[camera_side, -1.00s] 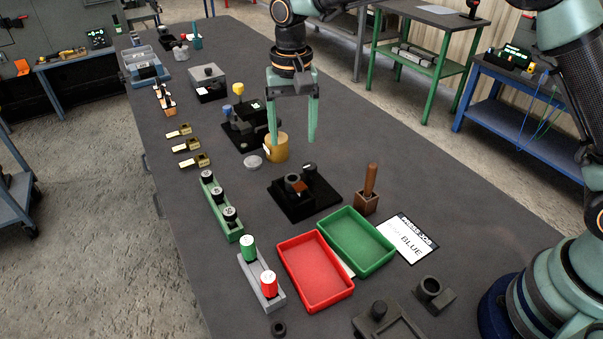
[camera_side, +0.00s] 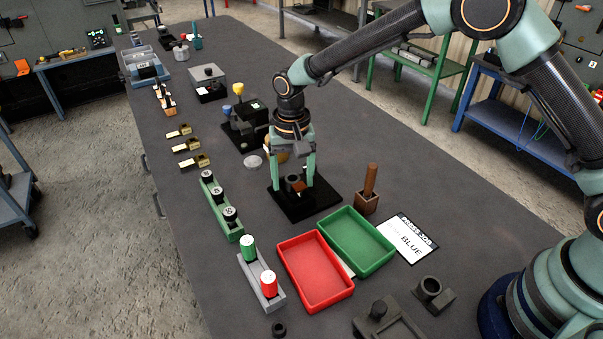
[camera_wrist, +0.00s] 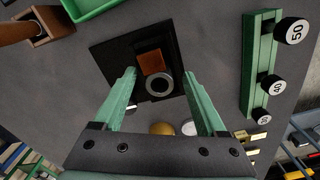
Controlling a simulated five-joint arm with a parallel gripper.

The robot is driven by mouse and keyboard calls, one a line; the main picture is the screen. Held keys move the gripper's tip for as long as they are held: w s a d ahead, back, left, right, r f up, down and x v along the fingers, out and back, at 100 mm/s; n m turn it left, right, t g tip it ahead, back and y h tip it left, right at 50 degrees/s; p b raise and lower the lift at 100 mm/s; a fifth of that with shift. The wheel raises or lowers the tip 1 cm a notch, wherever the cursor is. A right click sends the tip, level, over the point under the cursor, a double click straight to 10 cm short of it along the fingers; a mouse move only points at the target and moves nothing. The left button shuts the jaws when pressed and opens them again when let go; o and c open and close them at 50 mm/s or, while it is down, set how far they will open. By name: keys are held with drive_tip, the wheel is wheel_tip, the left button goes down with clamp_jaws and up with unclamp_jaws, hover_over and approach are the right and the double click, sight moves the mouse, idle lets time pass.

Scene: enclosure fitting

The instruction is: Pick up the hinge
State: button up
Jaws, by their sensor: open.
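A black plate fixture (camera_side: 300,209) lies on the bench and also shows in the wrist view (camera_wrist: 107,52). On it are a small copper-brown block (camera_wrist: 152,62) and a grey ring-shaped part (camera_wrist: 159,87) close together. I cannot tell whether either is the hinge. My gripper (camera_side: 293,184) is open and points down over the fixture. In the wrist view its fingers (camera_wrist: 160,75) lie either side of the ring and block, with gaps visible. Several brass-coloured pieces (camera_side: 187,146) lie to the left on the bench.
A red tray (camera_side: 316,274) and green tray (camera_side: 356,243) lie in front. A wooden holder with a brown handle (camera_side: 368,192) stands close right of the fixture. A green rack of black weights (camera_side: 222,208) is at left. A round grey disc (camera_side: 253,162) lies behind.

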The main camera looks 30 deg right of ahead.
clamp_jaws()
drive_tip(key=shift+r, duration=0.15)
